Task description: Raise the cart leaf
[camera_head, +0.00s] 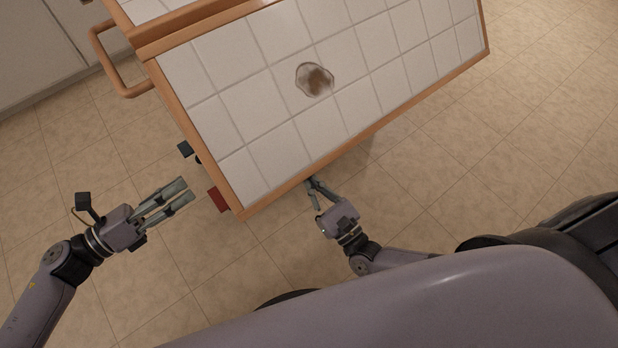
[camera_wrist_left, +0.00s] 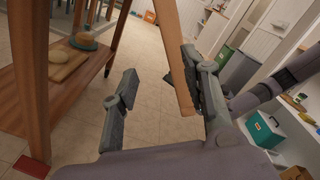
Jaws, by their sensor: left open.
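The cart (camera_head: 175,40) has a white tiled surface with wooden edging, divided by a wooden seam at the upper left. The large tiled panel (camera_head: 250,105) beyond that seam seems to be the leaf; its exact tilt is unclear. My left gripper (camera_head: 178,190) is open and empty, left of the panel's near left corner. In the left wrist view, a slanted wooden bar (camera_wrist_left: 176,55) shows between and beyond its fingers (camera_wrist_left: 165,95), with no clear contact. My right gripper (camera_head: 312,192) is at the panel's near edge, its fingertips partly hidden there.
A round, clear dish with brown contents (camera_head: 315,80) sits on the tiled panel. A wooden handle (camera_head: 118,65) sticks out at the cart's left end. The left wrist view shows a lower wooden shelf (camera_wrist_left: 65,95) holding bread (camera_wrist_left: 70,68). The tiled floor (camera_head: 510,130) to the right is clear.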

